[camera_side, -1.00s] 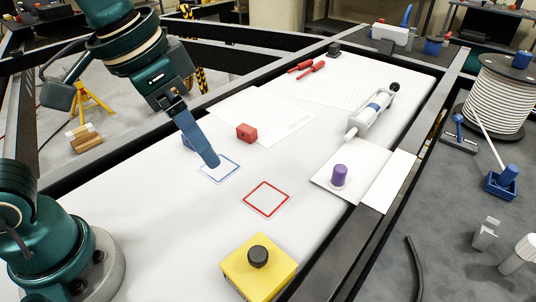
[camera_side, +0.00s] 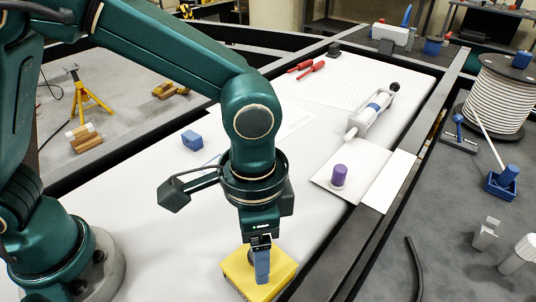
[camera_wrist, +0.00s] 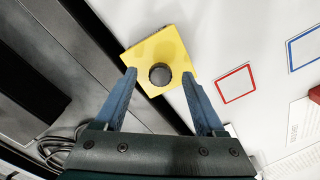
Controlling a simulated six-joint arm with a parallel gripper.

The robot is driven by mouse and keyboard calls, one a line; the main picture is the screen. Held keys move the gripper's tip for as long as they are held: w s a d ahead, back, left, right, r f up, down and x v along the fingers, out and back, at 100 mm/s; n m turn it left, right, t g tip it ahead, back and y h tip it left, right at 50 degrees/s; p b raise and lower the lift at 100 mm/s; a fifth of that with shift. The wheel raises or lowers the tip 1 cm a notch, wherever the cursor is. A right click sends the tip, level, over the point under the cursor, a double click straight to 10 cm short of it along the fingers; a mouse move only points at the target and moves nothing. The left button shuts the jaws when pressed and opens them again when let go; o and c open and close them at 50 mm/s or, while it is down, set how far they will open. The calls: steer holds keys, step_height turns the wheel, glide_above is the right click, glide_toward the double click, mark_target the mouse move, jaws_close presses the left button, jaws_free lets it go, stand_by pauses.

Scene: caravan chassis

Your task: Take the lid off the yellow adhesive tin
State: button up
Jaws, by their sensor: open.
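The yellow adhesive tin (camera_side: 285,275) stands near the front edge of the white work surface, partly hidden by my gripper in the side view. In the wrist view the yellow tin (camera_wrist: 172,47) shows its square top with a dark round knob (camera_wrist: 160,74) in the middle. I cannot tell the exact height of the fingertips.
A blue block (camera_side: 192,140) lies on the white surface. Red (camera_wrist: 235,84) and blue (camera_wrist: 304,48) square outlines lie right of the tin in the wrist view. A purple cylinder (camera_side: 339,175) stands on a white sheet. A dark frame rail (camera_side: 345,255) runs beside the tin.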

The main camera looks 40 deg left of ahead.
steer(key=shift+f, duration=0.4)
jaws_close()
steer(key=shift+r, duration=0.1)
